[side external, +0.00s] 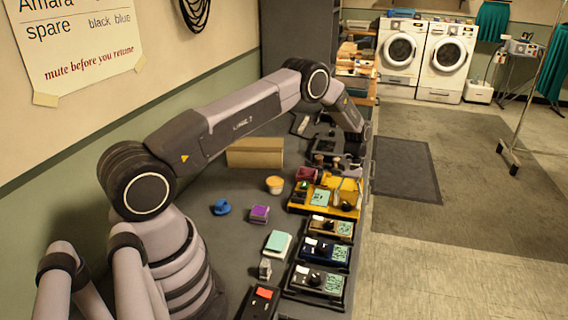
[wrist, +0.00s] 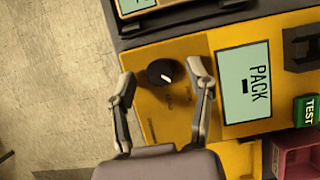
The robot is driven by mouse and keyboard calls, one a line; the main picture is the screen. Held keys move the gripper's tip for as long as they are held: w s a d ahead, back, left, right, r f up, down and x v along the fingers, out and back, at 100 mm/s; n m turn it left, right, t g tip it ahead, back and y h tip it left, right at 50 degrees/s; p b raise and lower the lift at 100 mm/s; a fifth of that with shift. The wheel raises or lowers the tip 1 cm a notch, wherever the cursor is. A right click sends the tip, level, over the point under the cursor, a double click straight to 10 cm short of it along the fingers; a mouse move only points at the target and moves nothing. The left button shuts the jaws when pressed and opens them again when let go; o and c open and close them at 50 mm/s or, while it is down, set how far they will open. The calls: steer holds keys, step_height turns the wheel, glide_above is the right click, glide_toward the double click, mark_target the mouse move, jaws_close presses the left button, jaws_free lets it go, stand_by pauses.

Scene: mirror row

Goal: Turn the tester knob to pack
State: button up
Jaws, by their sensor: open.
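The yellow tester (side external: 297,208) stands on the dark bench, with a teal screen (wrist: 246,85) that reads PACK beside a small black mark. Its round black knob (wrist: 160,71) has a light pointer mark; the lettering around it is too small to read. A green TEST button (wrist: 305,111) sits at the right in the wrist view. My gripper (wrist: 162,76) is open, its two fingers on either side of the knob in the wrist view, with gaps showing. I cannot tell how far the tips are above the panel. In the side view my gripper (side external: 328,160) is hard to make out.
Several pedal-like boxes (side external: 325,251) line the bench's right edge in front of the tester. A maroon bin (wrist: 297,158) adjoins it. A blue object (side external: 221,207), a purple block (side external: 259,214), a yellow-topped cup (side external: 274,185) and a cardboard box (side external: 255,153) lie to the left.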

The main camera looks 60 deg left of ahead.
steer(key=v, duration=1.2)
steer(key=shift+r, duration=0.1)
steer(key=s+d+r+m+t+y, duration=0.15)
steer(key=s+r, duration=0.25)
steer(key=r, duration=0.4)
steer(key=s+d+r+m+t, duration=0.1)
steer(key=s+d+r, duration=0.2)
steer(key=r, duration=0.5)
steer(key=s+d+r+m+t+y, duration=0.15)
steer(key=s+r, duration=0.25)
steer(key=r, duration=0.4)
steer(key=s+d+r+m+t, duration=0.1)
steer(key=s+d+r, duration=0.15)
steer(key=s, duration=0.45)
steer(key=s+d+r+m+t, duration=0.1)
steer(key=s+d+r+m, duration=0.15)
steer(key=s, duration=0.45)
steer(key=s+f+m+t, duration=0.1)
steer(key=s+f+t, duration=0.1)
steer(key=s, duration=1.1)
steer(key=shift+d+f+t, duration=0.2)
steer(key=shift+f+t, duration=0.2)
steer(key=shift+w+m, duration=0.1)
steer(key=shift+m, duration=0.15)
steer(key=shift+c, duration=0.2)
